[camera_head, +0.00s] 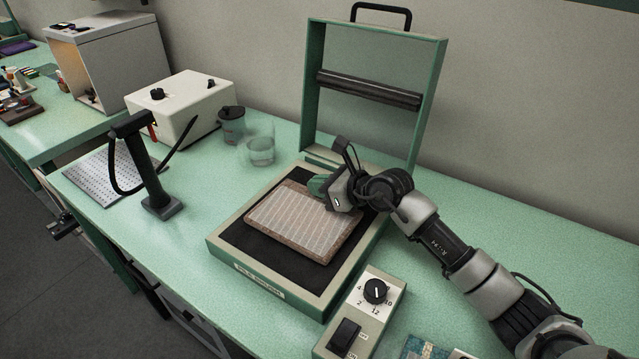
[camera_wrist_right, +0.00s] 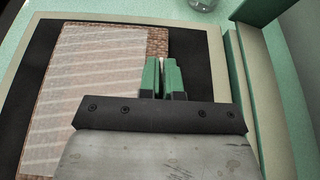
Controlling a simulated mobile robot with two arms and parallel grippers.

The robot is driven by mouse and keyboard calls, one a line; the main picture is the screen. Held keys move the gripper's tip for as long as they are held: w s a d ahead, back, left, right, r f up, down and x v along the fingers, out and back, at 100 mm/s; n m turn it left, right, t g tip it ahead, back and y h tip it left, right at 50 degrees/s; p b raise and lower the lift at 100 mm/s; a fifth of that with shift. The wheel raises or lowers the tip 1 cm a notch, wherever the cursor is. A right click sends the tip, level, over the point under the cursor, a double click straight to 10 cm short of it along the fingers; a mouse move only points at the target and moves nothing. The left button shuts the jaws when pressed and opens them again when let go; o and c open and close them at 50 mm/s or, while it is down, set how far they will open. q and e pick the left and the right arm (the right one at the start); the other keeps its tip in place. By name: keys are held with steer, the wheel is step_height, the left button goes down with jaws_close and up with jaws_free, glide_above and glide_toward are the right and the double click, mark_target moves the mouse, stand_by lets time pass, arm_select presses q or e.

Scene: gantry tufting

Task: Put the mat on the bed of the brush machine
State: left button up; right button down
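The mat (camera_head: 303,222) is a brown woven rectangle with a pale striped top. It lies on the black bed (camera_head: 262,242) of the green and cream brush machine (camera_head: 225,250), whose lid stands open. My right gripper (camera_head: 322,186) is at the mat's far right edge. In the right wrist view the mat (camera_wrist_right: 95,95) fills the left part, and the green fingers of my right gripper (camera_wrist_right: 163,78) are close together over its right edge. Whether they pinch the mat is hidden. My left gripper is out of view.
The raised lid (camera_head: 330,50) with a black roller stands behind the bed. A control box (camera_head: 365,310) sits in front right. A clear glass (camera_head: 258,152), a lidded cup (camera_head: 231,125), a white box (camera_head: 180,108) and a black stand (camera_head: 162,205) are on the left.

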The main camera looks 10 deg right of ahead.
steer(key=shift+f, duration=0.25)
steer(key=c, duration=1.3)
jaws_free()
steer(key=shift+r, duration=0.1)
steer(key=shift+c, duration=0.2)
steer(key=shift+r, duration=0.3)
steer(key=shift+s+d, duration=0.25)
steer(key=shift+d, duration=0.05)
steer(key=b+v, duration=0.1)
steer(key=v, duration=1)
steer(key=shift+s+d+b, duration=0.1)
steer(key=shift+s+b, duration=0.1)
steer(key=shift+b, duration=0.15)
